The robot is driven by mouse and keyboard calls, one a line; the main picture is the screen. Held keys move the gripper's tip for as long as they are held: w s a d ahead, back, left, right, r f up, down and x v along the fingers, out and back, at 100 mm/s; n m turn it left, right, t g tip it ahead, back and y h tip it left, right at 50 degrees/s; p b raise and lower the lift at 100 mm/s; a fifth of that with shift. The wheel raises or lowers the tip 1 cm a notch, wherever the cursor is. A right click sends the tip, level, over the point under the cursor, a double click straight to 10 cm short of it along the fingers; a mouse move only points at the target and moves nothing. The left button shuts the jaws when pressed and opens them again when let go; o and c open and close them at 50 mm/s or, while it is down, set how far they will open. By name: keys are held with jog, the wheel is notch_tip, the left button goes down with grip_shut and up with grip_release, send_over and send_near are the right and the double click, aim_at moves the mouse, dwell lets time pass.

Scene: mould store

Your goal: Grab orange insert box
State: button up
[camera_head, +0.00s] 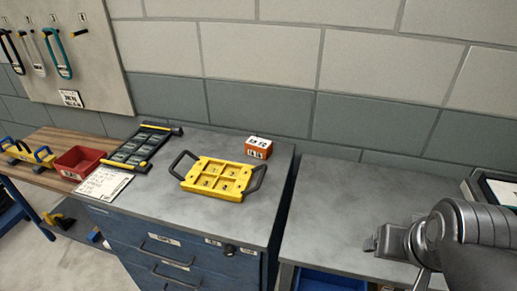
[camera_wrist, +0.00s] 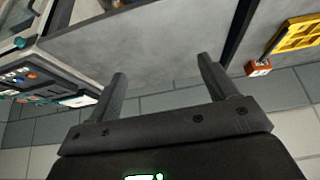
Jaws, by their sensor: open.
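The orange insert box (camera_head: 258,147) is a small box with a white labelled top. It stands at the back right of the blue cabinet's grey top, close to the wall. In the wrist view the orange box (camera_wrist: 258,68) shows at the right, beyond the right finger and apart from it. My gripper (camera_wrist: 162,80) is open with nothing between its fingers. In the head view my arm is at the far right, over the right-hand bench and well away from the box; the fingers are hard to make out there.
A yellow tray with black handles (camera_head: 217,178) lies just in front of the box. A black-framed rack (camera_head: 142,147), a red bin (camera_head: 79,162) and a white sheet (camera_head: 104,183) are further left. A gap separates the cabinet from the mostly clear right bench (camera_head: 345,215).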

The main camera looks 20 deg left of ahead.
jog(key=m+g+y, duration=0.5)
jog(key=m+y, duration=0.9)
send_near(259, 142)
jog(key=s+d+r, duration=0.2)
jog(key=s+r, duration=0.1)
jog(key=s, duration=0.9)
jog(key=w+f+m+t+y, duration=0.1)
jog(key=w+f+m, duration=0.1)
jog(key=w, duration=0.1)
jog(key=w+f+m+t+y, duration=0.1)
jog(key=w+f+m, duration=0.1)
jog(key=w, duration=0.1)
jog(key=w+a+f+m+y, duration=0.1)
jog(key=w+f+m, duration=0.1)
jog(key=w, duration=0.1)
jog(key=shift+w+a+f+t+y, duration=0.1)
jog(key=shift+w+f+t+y, duration=0.2)
jog(key=shift+t, duration=0.1)
jog(key=a, duration=0.2)
jog(key=w+a, duration=0.1)
jog(key=a, duration=0.2)
jog(key=shift+w+a, duration=0.15)
jog(key=shift+a, duration=0.15)
jog(key=a, duration=0.1)
jog(key=w+a, duration=0.1)
jog(key=a, duration=0.2)
jog(key=shift+w+a, duration=0.3)
jog(key=shift+a, duration=0.1)
